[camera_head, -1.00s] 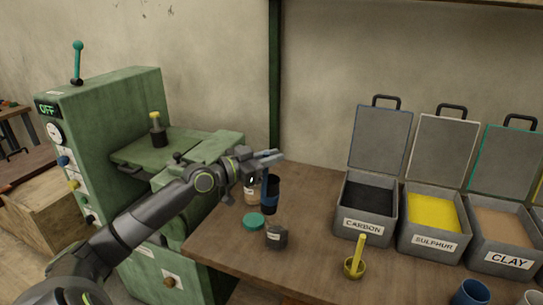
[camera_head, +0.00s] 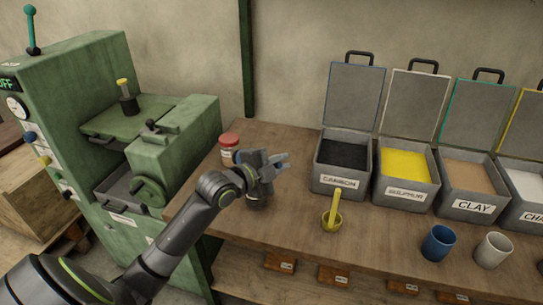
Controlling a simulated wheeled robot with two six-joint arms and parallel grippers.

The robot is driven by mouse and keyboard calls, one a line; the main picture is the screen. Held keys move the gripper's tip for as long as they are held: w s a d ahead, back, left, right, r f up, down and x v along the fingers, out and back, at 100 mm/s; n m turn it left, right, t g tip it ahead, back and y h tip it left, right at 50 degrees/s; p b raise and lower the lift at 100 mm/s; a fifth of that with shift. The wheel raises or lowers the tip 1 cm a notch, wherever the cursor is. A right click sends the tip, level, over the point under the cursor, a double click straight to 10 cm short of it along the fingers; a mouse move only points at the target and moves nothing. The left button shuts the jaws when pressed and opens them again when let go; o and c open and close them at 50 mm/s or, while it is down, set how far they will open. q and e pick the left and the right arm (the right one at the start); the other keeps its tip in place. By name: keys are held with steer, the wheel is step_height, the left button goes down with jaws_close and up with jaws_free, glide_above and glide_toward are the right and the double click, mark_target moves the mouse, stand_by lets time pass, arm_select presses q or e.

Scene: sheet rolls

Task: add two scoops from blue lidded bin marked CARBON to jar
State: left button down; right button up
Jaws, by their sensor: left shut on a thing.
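The CARBON bin (camera_head: 342,180) is grey, with black powder inside. Its blue-edged lid (camera_head: 353,95) stands open behind it. A yellow scoop (camera_head: 335,210) rests upright on the bench in front of that bin, bowl down. My left gripper (camera_head: 280,166) is over the bench left of the CARBON bin, shut on a dark object (camera_head: 257,198) that is mostly hidden by the gripper and wrist. A labelled jar with a red lid (camera_head: 229,141) stands behind my left arm. I cannot tell which jar the task means. My right gripper is out of view.
SULPHUR (camera_head: 404,188), CLAY (camera_head: 472,204) and another bin stand open right of CARBON. A blue cup (camera_head: 438,243) and a pale cup (camera_head: 493,249) stand near the front edge. A green machine (camera_head: 75,110) is at left. Bench between gripper and scoop is clear.

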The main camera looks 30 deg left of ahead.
arm_select(q)
step_height(320, 180, down, 11)
steer(key=d+m+y+b, duration=0.2)
steer(key=m+b, duration=0.5)
steer(key=b, duration=0.4)
steer(key=shift+s+m+y+b, duration=0.15)
steer(key=shift+m+y+b, duration=0.15)
steer(key=shift+b, duration=0.05)
steer(key=shift+d, duration=0.1)
stand_by(0.8)
